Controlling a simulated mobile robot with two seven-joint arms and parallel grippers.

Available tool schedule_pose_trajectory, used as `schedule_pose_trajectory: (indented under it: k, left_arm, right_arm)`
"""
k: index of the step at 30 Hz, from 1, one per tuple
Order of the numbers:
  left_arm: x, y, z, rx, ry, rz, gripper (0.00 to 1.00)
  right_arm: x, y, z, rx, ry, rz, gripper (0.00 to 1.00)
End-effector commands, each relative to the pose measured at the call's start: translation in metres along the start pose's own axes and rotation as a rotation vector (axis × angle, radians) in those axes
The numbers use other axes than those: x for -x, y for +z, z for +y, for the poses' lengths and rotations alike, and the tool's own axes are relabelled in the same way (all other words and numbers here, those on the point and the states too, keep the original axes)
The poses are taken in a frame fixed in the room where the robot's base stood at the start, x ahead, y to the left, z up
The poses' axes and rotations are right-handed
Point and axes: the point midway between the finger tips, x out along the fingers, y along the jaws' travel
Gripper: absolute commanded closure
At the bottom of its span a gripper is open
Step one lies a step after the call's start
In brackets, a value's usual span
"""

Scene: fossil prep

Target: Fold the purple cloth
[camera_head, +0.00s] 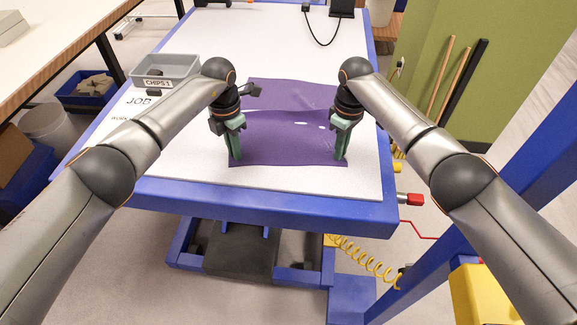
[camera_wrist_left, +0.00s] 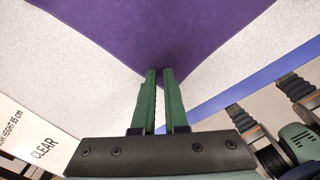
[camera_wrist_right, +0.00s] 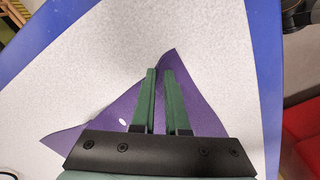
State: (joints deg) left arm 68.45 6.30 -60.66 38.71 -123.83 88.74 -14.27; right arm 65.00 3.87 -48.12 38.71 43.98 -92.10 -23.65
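The purple cloth (camera_head: 280,127) lies on the white-topped table, with a pale crease across its middle and a few small white patches. My left gripper (camera_head: 236,160) points down at its near left corner. In the left wrist view (camera_wrist_left: 160,74) its fingertips meet the cloth's corner (camera_wrist_left: 175,35), with a narrow gap between the fingers. My right gripper (camera_head: 340,155) points down at the near right corner. In the right wrist view (camera_wrist_right: 160,72) the fingers are close together over the cloth (camera_wrist_right: 205,110), whose corner pokes past the tips. I cannot tell whether either gripper pinches it.
The white worktable (camera_head: 300,50) has a blue edge. A grey bin labelled CHIPS 1 (camera_head: 165,88) and a printed JOB sheet (camera_head: 130,108) are on the left. The tabletop beyond the cloth is mostly clear. A black device (camera_head: 341,8) stands at the far edge.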

Motion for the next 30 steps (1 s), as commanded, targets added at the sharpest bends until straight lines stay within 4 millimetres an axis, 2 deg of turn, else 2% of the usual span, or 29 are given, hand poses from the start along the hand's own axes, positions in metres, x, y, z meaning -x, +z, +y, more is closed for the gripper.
schedule_pose_trajectory:
  k: [5,30]
  left_arm:
    - [-0.0005,-0.0003,0.0001,0.000,0.000,0.001,1.00]
    - [0.0004,-0.0002,0.0000,0.000,0.000,0.001,1.00]
  right_arm:
    - [-0.0009,0.0006,0.0000,-0.001,-0.001,-0.002,1.00]
    - [-0.0002,0.0007,-0.0001,-0.001,-0.001,-0.002,1.00]
